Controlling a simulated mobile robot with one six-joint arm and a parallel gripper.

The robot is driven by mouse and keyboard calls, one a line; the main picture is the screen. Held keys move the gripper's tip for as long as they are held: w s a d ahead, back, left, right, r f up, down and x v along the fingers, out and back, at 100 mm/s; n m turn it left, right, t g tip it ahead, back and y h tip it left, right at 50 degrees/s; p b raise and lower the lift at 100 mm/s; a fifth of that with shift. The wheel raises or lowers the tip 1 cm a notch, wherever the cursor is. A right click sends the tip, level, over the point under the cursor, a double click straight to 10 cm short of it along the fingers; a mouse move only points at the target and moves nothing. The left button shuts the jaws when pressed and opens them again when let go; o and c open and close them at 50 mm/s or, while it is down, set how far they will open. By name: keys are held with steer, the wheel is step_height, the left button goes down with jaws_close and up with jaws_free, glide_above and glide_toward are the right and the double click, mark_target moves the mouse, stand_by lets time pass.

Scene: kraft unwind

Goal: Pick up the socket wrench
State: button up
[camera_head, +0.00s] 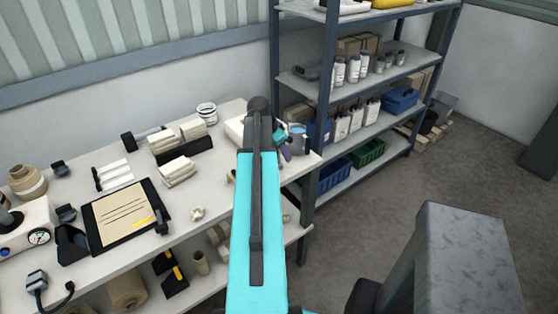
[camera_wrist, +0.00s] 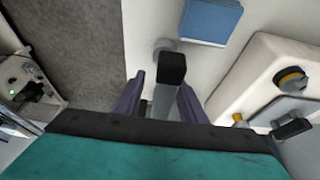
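My gripper (camera_wrist: 161,82) has two purple fingers set apart, with a gap between them in the wrist view. A bar-shaped thing with a black end and a grey shaft, possibly the socket wrench (camera_wrist: 171,70), shows between the fingers. The right finger looks close to the shaft and the left stands a little off; I cannot tell if either touches. A round grey piece lies just beyond the black end. In the head view my gripper (camera_head: 285,143) is over the bench's right end, partly hidden by my arm, which also hides what is below.
Shelving (camera_head: 328,75) stands right of the bench.

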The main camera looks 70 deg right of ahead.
jaws_close()
steer(key=shift+r, duration=0.15)
steer(key=shift+r+b, duration=0.95)
steer(key=shift+r, duration=0.6)
steer(key=s+a+r+b, duration=0.1)
steer(key=s+a+b, duration=0.7)
steer(key=a, duration=0.5)
steer(key=shift+s+a+r+b, duration=0.15)
steer(key=shift+s+r+b, duration=0.15)
steer(key=shift+b, duration=0.2)
steer(key=shift+s, duration=0.1)
